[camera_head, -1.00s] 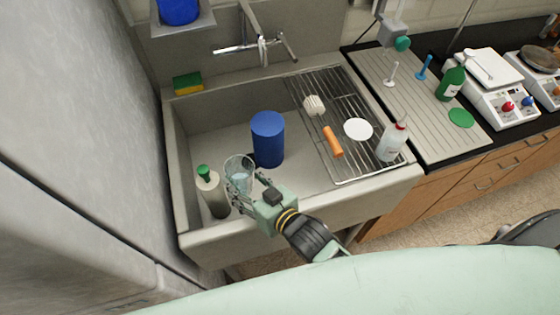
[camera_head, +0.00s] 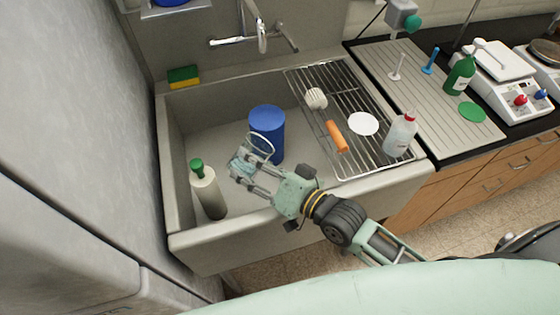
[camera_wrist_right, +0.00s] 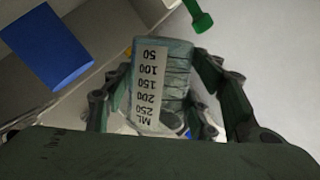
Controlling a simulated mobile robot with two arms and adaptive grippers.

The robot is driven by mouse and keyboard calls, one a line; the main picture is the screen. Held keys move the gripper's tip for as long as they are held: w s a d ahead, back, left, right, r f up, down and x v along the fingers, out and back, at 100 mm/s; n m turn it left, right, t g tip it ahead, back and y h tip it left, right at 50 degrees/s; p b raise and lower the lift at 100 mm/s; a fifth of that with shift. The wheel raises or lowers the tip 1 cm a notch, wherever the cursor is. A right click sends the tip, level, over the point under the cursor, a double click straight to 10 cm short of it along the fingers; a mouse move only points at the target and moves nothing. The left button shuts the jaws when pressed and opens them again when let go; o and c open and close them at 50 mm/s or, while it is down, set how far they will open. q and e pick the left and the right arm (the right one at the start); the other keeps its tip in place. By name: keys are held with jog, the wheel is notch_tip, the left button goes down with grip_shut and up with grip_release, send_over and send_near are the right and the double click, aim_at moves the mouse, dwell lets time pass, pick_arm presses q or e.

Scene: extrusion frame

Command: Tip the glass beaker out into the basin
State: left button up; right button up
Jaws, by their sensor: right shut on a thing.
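The clear glass beaker (camera_head: 257,146) is held by my right gripper (camera_head: 247,172) over the left part of the grey basin (camera_head: 172,215). The beaker is tilted, and pale bluish liquid seems to show inside it. In the right wrist view the beaker (camera_wrist_right: 150,85) sits between the fingers of my right gripper (camera_wrist_right: 163,95), with its white scale label upside down. My right gripper is shut on it. I cannot tell whether any liquid is leaving it. My left gripper is not in view.
A blue cylinder (camera_head: 267,130) stands close behind the beaker, and a green-capped bottle (camera_head: 206,190) stands to its left. A wire rack (camera_head: 345,95) covers the right side, holding a brush, an orange-handled item, a white disc and a red-tipped bottle (camera_head: 400,136). The faucet (camera_head: 262,40) is behind.

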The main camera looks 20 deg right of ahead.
jog(key=m+b, duration=0.2)
jog(key=b, duration=0.1)
jog(key=shift+f+y+b, duration=0.3)
jog(key=shift+f, duration=0.05)
jog(key=shift+r+m+t+b, duration=0.4)
jog(key=shift+r+m+b, duration=0.3)
jog(key=shift+m+b, duration=0.1)
pick_arm(q)
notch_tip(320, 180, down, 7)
jog(key=shift+b, duration=0.45)
pick_arm(e)
jog(key=shift+r+m+y, duration=0.3)
jog(key=shift+r+m, duration=0.05)
jog(key=shift+m, duration=0.15)
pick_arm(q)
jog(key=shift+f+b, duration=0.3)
pick_arm(e)
jog(key=shift+d+r, duration=0.1)
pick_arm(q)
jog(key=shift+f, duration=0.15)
pick_arm(e)
jog(key=shift+d+m, duration=0.15)
jog(key=shift+m, duration=0.25)
pick_arm(q)
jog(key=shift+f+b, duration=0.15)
jog(key=shift+b, duration=0.15)
pick_arm(e)
jog(key=shift+w+d+t, duration=0.1)
jog(key=shift+d+t, duration=0.05)
jog(key=shift+t, duration=0.15)
